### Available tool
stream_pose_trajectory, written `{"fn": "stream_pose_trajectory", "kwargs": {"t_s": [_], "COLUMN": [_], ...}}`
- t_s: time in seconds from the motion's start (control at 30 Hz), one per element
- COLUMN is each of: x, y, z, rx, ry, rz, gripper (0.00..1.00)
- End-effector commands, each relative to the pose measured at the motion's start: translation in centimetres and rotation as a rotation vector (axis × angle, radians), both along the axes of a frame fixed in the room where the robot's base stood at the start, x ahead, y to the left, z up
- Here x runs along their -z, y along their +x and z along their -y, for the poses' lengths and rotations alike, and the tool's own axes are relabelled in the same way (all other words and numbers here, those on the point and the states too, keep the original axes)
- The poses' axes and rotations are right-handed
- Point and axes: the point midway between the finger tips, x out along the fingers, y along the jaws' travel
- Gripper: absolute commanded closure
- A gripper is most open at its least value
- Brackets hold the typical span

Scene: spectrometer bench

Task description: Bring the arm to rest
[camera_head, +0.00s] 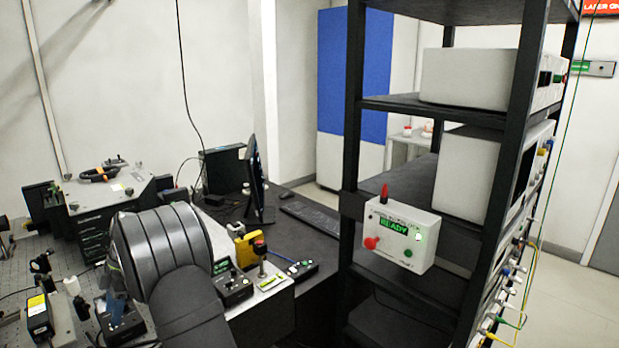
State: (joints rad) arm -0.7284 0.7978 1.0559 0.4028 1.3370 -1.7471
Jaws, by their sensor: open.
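Large dark grey rounded links of my arm (165,250) fill the lower left of the head view. One link is broad with ribbed bands, and another runs down to the bottom edge. They stand in front of the optical bench and hide part of it. My gripper is not in this view, so its jaws and anything near them cannot be seen.
An optical bench (30,262) with small instruments lies left. Control boxes (234,285) stand right of my arm, near a monitor (257,180). A black rack (352,130) carries a white box reading READY (400,236). Floor (570,300) shows at right.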

Motion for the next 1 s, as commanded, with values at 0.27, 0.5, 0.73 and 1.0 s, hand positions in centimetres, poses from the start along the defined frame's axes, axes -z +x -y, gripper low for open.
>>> {"fn": "stream_pose_trajectory", "kwargs": {"t_s": [0.27, 0.5, 0.73, 1.0], "x": [1.7, 1.7, 0.8, -3.5], "y": [-0.5, -0.5, -0.2, 1.1], "z": [-0.5, -0.5, -0.3, 1.0], "rx": [0.000, 0.001, 0.001, 0.001], "ry": [-0.001, 0.000, 0.002, 0.003], "rz": [-0.001, 0.000, 0.002, 0.003], "gripper": [0.58, 0.58, 0.58, 0.58]}}
